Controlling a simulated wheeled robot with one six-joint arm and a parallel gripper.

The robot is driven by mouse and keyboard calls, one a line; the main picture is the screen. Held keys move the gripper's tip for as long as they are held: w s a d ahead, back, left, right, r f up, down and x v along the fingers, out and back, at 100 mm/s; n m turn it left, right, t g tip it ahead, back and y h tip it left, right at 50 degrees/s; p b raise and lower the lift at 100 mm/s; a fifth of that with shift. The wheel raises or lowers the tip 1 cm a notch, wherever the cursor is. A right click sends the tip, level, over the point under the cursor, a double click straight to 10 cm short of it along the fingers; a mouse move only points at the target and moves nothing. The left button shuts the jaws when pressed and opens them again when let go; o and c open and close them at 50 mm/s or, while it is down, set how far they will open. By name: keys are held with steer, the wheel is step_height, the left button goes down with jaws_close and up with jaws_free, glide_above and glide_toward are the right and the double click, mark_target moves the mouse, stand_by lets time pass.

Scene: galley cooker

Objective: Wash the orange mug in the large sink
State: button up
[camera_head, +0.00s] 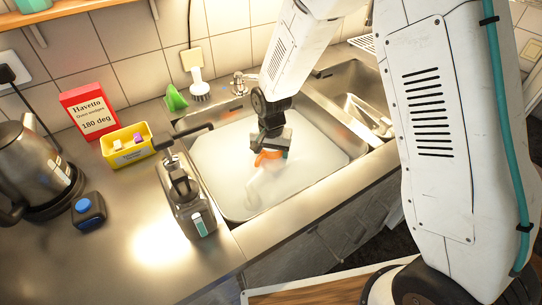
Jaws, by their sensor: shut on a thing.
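The large sink (215,170) is set in the steel counter and looks filled with whitish, cloudy water. My gripper (268,153) points down over the middle of the large sink. It is shut on the orange mug (267,158), of which only a small orange part shows at the water surface. The rest of the mug is hidden by the gripper and the water. A pale shape below it in the water is too blurred to tell.
A smaller sink (350,80) holding pale items lies to the right. A dark metal device (188,200) stands at the large sink's left edge. A yellow box (127,146), a red box (92,110), a kettle (35,165) and a brush (199,88) stand on the counter.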

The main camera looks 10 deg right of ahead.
stand_by(0.5)
step_height(320, 180, up, 8)
steer(key=shift+r, duration=0.15)
stand_by(0.7)
